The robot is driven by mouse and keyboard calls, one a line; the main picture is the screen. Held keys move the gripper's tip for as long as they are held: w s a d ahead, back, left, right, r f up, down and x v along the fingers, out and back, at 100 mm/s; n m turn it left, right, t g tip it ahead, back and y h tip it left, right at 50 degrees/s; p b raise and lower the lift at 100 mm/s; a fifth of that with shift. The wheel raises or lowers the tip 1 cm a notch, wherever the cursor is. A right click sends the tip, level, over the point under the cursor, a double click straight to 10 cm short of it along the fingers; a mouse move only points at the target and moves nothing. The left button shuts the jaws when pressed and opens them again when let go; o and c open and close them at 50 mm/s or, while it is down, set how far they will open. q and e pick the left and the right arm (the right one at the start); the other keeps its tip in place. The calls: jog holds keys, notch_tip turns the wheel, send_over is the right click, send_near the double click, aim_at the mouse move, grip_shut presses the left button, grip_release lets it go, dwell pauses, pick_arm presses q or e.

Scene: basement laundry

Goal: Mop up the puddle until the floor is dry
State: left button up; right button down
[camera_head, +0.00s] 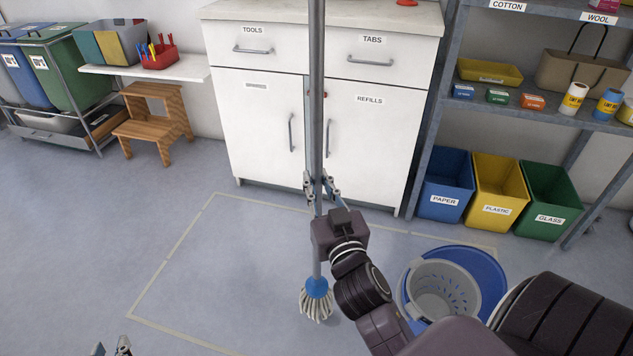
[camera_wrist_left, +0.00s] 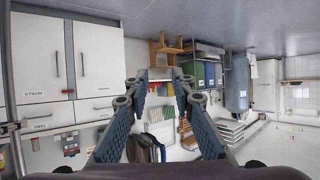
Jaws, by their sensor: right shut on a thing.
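The mop (camera_head: 317,110) stands upright, its long grey pole running past the top edge of the head view. Its blue hub and white strands (camera_head: 317,303) are at the floor inside a taped rectangle; I cannot tell how firmly they touch. My right gripper (camera_head: 321,192) is shut on the pole above the mop head. My left gripper (camera_head: 112,348) shows only its tips at the bottom left; in the left wrist view (camera_wrist_left: 156,90) its fingers are apart with nothing between them. A blue bucket (camera_head: 487,272) with a grey wringer basket (camera_head: 437,305) stands right of the mop. I cannot make out a puddle outline.
A white cabinet (camera_head: 262,125) stands behind the mop. Blue, yellow and green bins (camera_head: 497,195) sit under a shelf at right. A wooden step stool (camera_head: 150,130) is at back left. The taped floor (camera_head: 215,270) left of the mop is clear.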

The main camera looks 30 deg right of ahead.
pick_arm(q)
notch_tip(320, 180, up, 20)
jog(key=d+t+h+b, duration=0.2)
jog(key=t+h+b, duration=0.1)
jog(key=t, duration=0.7)
jog(key=shift+w+d+f, duration=0.25)
jog(key=shift+w+d, duration=0.15)
jog(key=shift+f, duration=0.1)
